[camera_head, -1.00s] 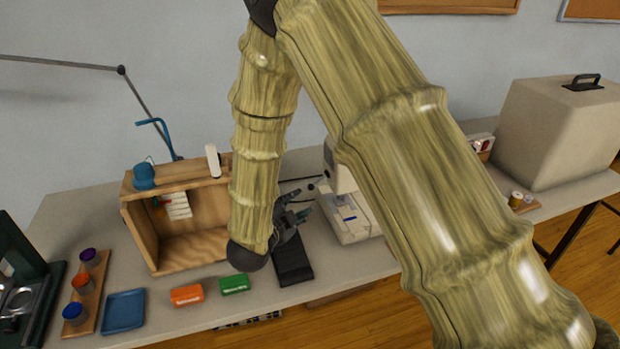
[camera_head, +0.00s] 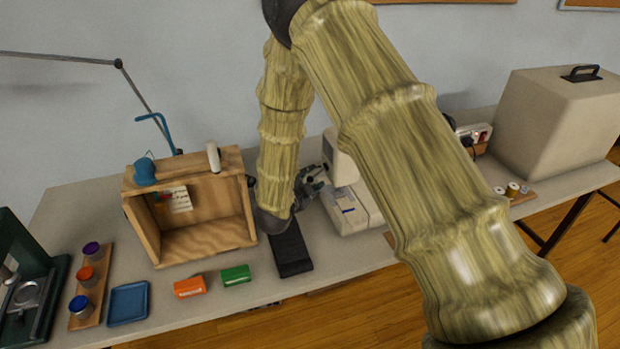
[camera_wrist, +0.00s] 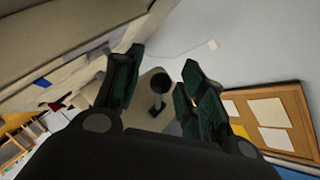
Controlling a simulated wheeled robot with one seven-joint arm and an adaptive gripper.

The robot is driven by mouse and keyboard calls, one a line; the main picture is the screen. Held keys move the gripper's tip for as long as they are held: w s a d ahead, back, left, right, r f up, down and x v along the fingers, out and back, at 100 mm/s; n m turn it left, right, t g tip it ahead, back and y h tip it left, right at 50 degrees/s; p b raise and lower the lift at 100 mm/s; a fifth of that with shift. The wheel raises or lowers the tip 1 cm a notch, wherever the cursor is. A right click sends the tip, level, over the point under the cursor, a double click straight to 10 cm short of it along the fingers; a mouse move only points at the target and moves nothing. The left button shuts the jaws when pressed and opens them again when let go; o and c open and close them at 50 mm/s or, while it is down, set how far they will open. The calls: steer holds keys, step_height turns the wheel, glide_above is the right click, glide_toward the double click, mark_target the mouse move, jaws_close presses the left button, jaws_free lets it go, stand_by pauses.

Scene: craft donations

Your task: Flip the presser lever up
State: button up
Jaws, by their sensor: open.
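The white sewing machine (camera_head: 350,207) stands on the table, partly hidden behind my arm. My gripper (camera_head: 318,180) is at its left side, close to the machine. In the wrist view my gripper (camera_wrist: 160,85) has its two dark green fingers apart, with nothing held between them. A dark round knob on a short stem (camera_wrist: 159,86) shows between and beyond the fingers; I cannot tell whether it is the presser lever. The machine's pale body (camera_wrist: 70,80) fills the left of the wrist view. The presser lever cannot be made out in the head view.
A black foot pedal (camera_head: 290,250) lies below my gripper. A wooden box (camera_head: 205,243) stands to the left, with orange (camera_head: 190,287) and green (camera_head: 236,275) packs in front. A beige case (camera_head: 555,120) stands at the right. A cork board (camera_wrist: 268,115) hangs on the wall.

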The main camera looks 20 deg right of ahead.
steer(key=shift+w, duration=0.1)
jaws_close()
